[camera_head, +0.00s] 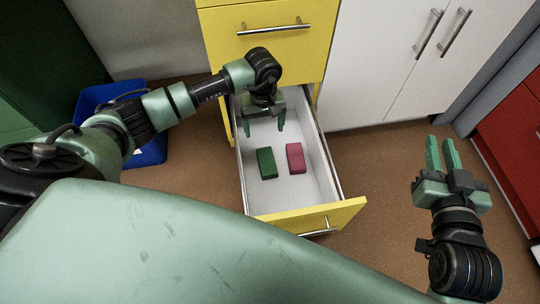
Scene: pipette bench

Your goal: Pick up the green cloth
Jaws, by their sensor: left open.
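The green cloth (266,163) is a folded, block-like dark green piece. It lies on the white floor of the open yellow drawer (284,205), left of a similar red cloth (296,158). My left gripper (262,127) reaches in over the back part of the drawer, behind the green cloth in the picture. Its two green fingers are spread apart with nothing between them, and it looks apart from the cloth. My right gripper (440,142) is outside the drawer on the right, fingers pointing up in the picture, holding nothing visible. The gap between its fingers is hard to judge.
The drawer's side walls and front (335,213) surround the cloths. A closed yellow drawer (275,45) is above. White cabinet doors (375,60) stand to the right, a red cabinet (515,135) at the far right. A blue bin (152,152) is behind my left arm.

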